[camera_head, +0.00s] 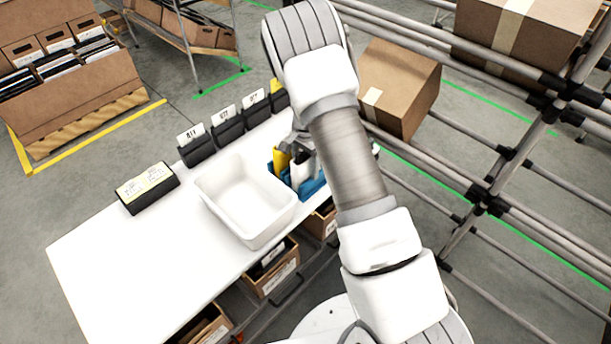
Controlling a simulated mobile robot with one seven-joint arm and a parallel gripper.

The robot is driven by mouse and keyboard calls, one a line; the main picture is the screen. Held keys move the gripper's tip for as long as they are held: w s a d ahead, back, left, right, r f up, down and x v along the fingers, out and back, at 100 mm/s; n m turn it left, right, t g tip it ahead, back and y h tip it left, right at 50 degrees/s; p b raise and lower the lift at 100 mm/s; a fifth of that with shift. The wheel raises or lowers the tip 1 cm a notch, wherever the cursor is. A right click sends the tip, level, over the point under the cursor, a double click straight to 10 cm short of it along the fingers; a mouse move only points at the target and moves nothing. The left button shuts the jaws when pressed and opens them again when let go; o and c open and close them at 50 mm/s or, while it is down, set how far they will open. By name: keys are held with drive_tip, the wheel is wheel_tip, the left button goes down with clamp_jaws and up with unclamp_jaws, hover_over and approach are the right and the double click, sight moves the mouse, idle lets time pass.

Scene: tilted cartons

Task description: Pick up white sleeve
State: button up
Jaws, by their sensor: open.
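A white upright item, which looks like the white sleeve (300,174), stands in a blue holder (314,187) on the white table, just right of the white tub. A yellow item (281,161) stands to its left in the same holder. My gripper (304,150) is above the holder, close over the white item, and mostly hidden behind my arm. It is open; the little that shows does not tell whether its fingers touch anything. My arm also covers the right side of the holder.
An empty white tub (246,196) stands left of the holder. Several black label stands (228,131) line the table's back edge, and a black box (147,187) lies left. A pipe rack (480,195) with cartons (401,86) is at right. The table's left part is clear.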

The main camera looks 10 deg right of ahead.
drive_tip(key=shift+c, duration=0.3)
drive_tip(key=shift+r, duration=0.1)
clamp_jaws()
